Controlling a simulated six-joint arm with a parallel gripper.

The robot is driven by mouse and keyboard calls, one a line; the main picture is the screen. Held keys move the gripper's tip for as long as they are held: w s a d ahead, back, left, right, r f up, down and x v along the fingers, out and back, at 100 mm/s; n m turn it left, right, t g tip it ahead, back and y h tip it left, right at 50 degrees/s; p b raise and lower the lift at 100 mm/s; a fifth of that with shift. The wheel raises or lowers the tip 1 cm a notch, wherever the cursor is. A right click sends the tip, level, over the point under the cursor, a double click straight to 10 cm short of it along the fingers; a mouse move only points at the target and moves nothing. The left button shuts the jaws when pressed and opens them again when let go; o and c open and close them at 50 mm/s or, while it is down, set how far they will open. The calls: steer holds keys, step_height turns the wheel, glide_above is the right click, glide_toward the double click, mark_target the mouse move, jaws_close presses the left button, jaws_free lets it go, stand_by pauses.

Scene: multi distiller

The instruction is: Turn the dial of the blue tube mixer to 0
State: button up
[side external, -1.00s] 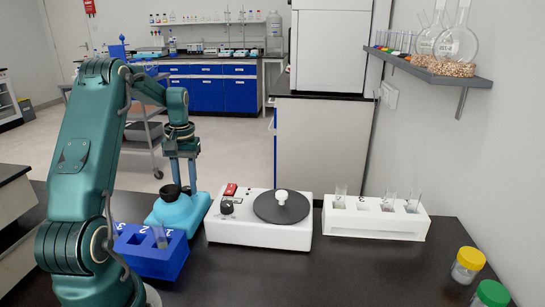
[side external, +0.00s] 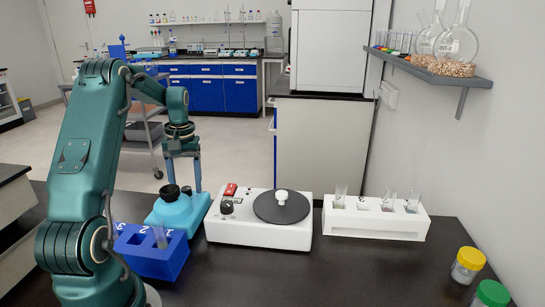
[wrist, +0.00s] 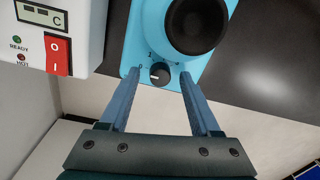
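The blue tube mixer (side external: 180,213) stands on the dark bench, with a black cup (wrist: 197,22) on top. In the wrist view its small black dial (wrist: 160,73) has a white mark pointing left, with small scale marks around it that are hard to read. My gripper (wrist: 159,74) is open, with one finger on each side of the dial and a visible gap to it. In the side view my gripper (side external: 184,188) points down behind the mixer, and the dial is hidden there.
A white hotplate stirrer (side external: 259,232) with a round dark plate stands close right of the mixer. A blue tube rack (side external: 150,259) stands in front of it. A white rack (side external: 375,224) with tubes and capped jars (side external: 467,265) are farther right.

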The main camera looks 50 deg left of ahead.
mark_target(188, 188)
steer(key=shift+w+d+r, duration=0.1)
steer(key=shift+r, duration=2.45)
steer(key=w+d+r+m+t+y, duration=0.1)
steer(key=d+r+m+t, duration=0.15)
steer(key=d+r, duration=0.45)
steer(key=w+d+r+m+t, duration=0.1)
steer(key=w+d+r+m, duration=0.2)
steer(key=d, duration=0.8)
steer(key=s+d+f+m+t+h, duration=0.1)
steer(key=s+d+f+m, duration=0.4)
steer(key=s+d, duration=0.6)
steer(key=shift+m+t, duration=0.45)
steer(key=shift+t, duration=0.2)
